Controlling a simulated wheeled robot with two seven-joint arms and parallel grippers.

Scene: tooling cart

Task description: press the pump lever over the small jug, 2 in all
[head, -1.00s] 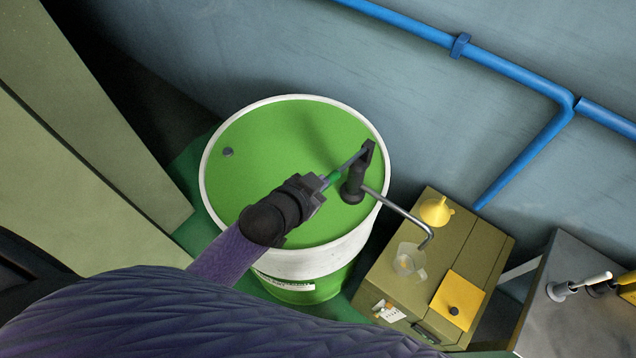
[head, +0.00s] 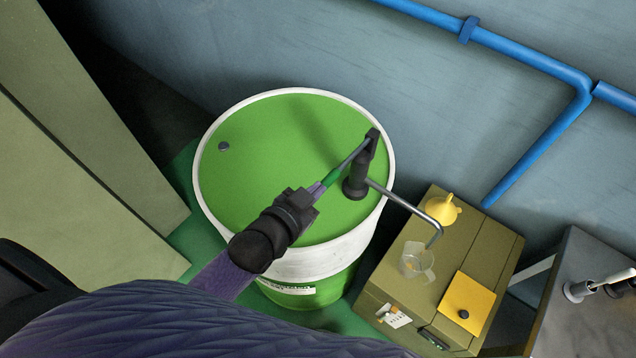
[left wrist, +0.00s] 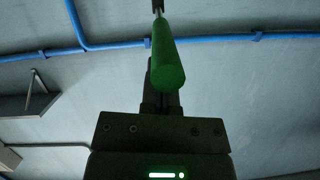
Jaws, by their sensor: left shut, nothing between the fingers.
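The dark pump (head: 356,182) stands on the green drum lid, near its right rim. Its lever (head: 350,158) slants down-left to a green handle (head: 331,178), which also shows large in the left wrist view (left wrist: 167,68). My left gripper (head: 317,190) is shut and empty at the handle's free end. In the left wrist view the handle lies over the fingers; I cannot tell whether they touch. My right gripper is not in view.
The jug stands on an olive cabinet (head: 462,262) with a yellow funnel (head: 443,209) and a yellow plate with a black knob (head: 467,302). A blue pipe (head: 535,63) runs along the wall. A grey cart (head: 585,262) stands at the right.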

